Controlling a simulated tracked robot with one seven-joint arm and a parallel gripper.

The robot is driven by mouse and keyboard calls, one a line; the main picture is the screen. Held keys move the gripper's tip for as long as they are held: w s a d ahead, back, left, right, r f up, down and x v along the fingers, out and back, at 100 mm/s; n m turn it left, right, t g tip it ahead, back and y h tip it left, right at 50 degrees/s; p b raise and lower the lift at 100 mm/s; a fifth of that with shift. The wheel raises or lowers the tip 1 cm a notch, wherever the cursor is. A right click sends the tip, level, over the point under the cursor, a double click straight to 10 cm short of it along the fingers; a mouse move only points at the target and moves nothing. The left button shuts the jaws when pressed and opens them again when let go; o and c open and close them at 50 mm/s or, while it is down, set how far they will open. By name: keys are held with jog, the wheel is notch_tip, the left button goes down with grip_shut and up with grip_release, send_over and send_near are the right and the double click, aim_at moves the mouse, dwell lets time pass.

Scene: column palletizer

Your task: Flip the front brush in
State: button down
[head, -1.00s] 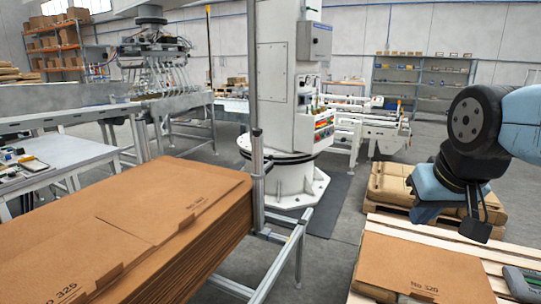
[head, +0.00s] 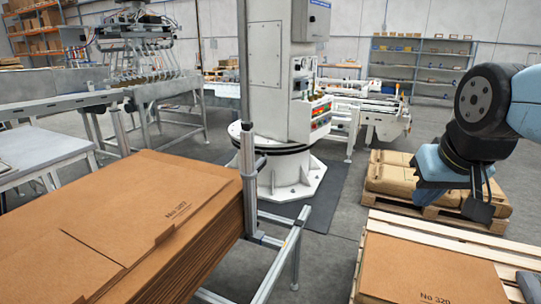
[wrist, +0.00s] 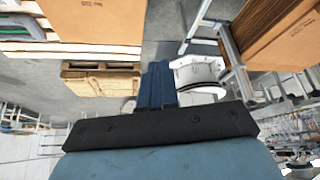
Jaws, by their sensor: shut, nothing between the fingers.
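I cannot pick out a front brush in either view. The white machine column (head: 278,75) stands on a round base at the centre of the head view, with a control box and a panel of coloured parts on its right side. A base that looks like the same one shows in the wrist view (wrist: 200,75). My gripper (head: 478,208) hangs at the right of the head view, shut and empty, apart from the column. Its fingers also show in the wrist view (wrist: 156,85), with nothing held.
Stacked flat cartons (head: 110,205) fill the left foreground beside a metal frame (head: 275,265). A pallet of cartons (head: 425,270) is at lower right, with another low loaded pallet (head: 405,192) behind. A conveyor (head: 60,103) runs at left. Grey floor (head: 335,245) is clear between frame and pallets.

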aim_at(265, 153)
jog(key=w+r+n+t, duration=0.2)
jog(key=w+n+t, duration=0.15)
jog(key=w, duration=1.35)
jog(key=w+r+n+t, duration=0.2)
jog(key=w+r+n, duration=0.15)
jog(key=w, duration=1.45)
jog(key=w+a+f+n+t+y, duration=0.1)
jog(key=w+a+f+n, duration=0.25)
jog(key=w, duration=0.55)
jog(key=w+a+f+n+t+y, duration=0.15)
jog(key=w+f+n, duration=0.25)
jog(key=w, duration=0.4)
jog(key=w+a+f+n+g+y, duration=0.1)
jog(key=w+a+f+n+y, duration=0.3)
jog(key=a+f, duration=0.4)
jog(key=w+a+f+n+g+y, duration=0.1)
jog(key=w+a+f+n+y, duration=0.4)
jog(key=f, duration=1)
jog(key=w+a+n, duration=0.2)
jog(key=a+n, duration=0.1)
jog(key=a, duration=0.1)
jog(key=shift+a+n, duration=0.2)
jog(key=shift+n, duration=0.15)
jog(key=shift+w, duration=0.1)
jog(key=x, duration=1.4)
jog(key=shift+a+r, duration=0.1)
